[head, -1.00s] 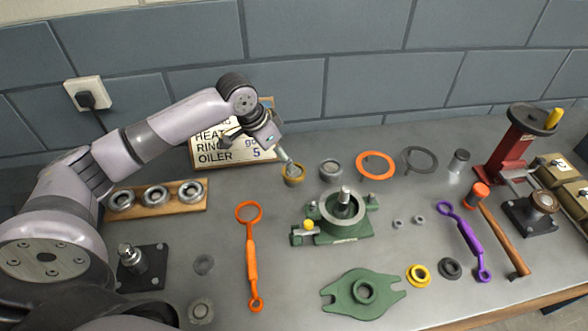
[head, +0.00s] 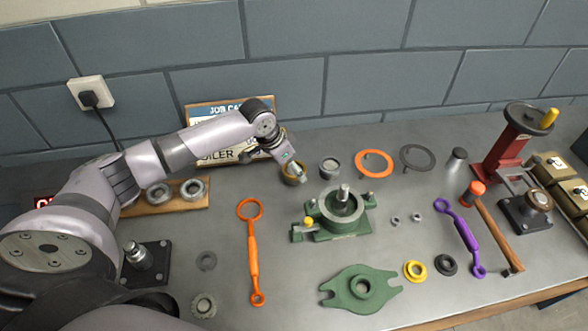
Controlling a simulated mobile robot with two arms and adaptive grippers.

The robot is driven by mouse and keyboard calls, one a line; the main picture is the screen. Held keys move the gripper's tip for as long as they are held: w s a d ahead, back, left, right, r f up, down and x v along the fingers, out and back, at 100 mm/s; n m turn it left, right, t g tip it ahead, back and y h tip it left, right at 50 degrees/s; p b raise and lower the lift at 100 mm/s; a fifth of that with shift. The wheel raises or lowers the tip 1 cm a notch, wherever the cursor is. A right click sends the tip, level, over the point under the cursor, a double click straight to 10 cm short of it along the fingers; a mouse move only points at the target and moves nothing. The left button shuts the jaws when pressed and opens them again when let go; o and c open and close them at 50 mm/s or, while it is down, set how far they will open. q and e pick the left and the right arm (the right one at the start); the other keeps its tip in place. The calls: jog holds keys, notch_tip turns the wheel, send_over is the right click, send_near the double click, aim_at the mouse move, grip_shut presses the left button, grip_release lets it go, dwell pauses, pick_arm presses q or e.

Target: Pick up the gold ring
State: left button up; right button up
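The gold ring (head: 293,178) stands at the back of the bench, just in front of the job card and left of a similar grey ring. My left gripper (head: 290,165) reaches down over it from the left, with its fingers at the ring's top. The gripper body hides part of the ring and most of the fingers, so I cannot tell whether they are closed on it. The ring appears to rest on the bench. My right gripper is not in view.
The grey ring (head: 329,168) stands close to the right, then a flat orange ring (head: 374,164). A green casing half (head: 340,213) with a shaft is in front. A wooden rack (head: 191,203) of bearings lies under my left arm. A flatter yellow ring (head: 415,270) lies front right.

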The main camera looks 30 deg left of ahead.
pick_arm(q)
jog(key=c, duration=1.2)
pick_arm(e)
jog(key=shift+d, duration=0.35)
pick_arm(q)
jog(key=shift+r, duration=0.1)
